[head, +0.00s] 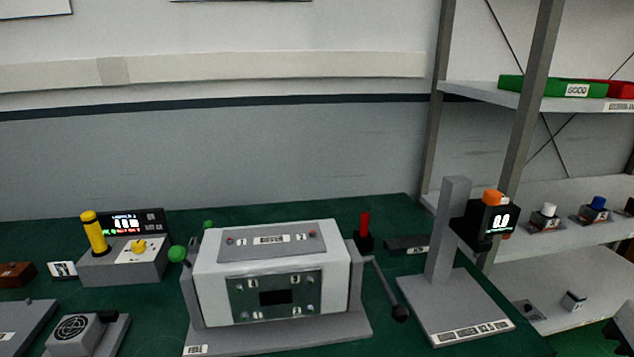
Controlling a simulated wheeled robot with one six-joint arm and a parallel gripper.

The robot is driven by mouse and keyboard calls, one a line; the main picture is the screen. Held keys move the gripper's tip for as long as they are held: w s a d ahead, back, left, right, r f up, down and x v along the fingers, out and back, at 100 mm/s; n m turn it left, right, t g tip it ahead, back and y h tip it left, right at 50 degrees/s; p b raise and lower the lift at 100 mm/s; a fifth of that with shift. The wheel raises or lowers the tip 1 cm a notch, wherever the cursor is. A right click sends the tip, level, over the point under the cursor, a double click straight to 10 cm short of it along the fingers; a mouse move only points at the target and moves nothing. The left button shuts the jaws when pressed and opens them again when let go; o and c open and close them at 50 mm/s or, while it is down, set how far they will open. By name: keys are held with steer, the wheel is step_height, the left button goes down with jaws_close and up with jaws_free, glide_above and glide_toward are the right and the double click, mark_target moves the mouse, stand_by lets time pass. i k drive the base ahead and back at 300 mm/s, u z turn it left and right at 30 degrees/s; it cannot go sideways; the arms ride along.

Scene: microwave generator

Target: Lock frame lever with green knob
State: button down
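A light grey box-shaped unit (270,245) sits in a grey frame (280,337) on the green table, with a dark front panel (275,297). A green knob (177,254) shows at the left side of the frame, by its upright. A second, smaller green knob (209,224) shows behind the unit's top left corner. The lever parts below both knobs are mostly hidden, so I cannot tell which knob is on the lock lever or whether it is locked. My gripper is not in view.
A lever with a black knob (400,312) slants down at the frame's right. A red handle (364,230) stands behind it. A grey stand (455,305) is at right, before shelves (500,94). A control box (125,262) with a yellow post (94,233) is at left.

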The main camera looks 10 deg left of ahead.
mark_target(176, 252)
steer(key=u, duration=1.55)
steer(key=k, duration=0.5)
steer(key=z, duration=0.7)
steer(key=i, duration=0.8)
steer(key=u, duration=0.6)
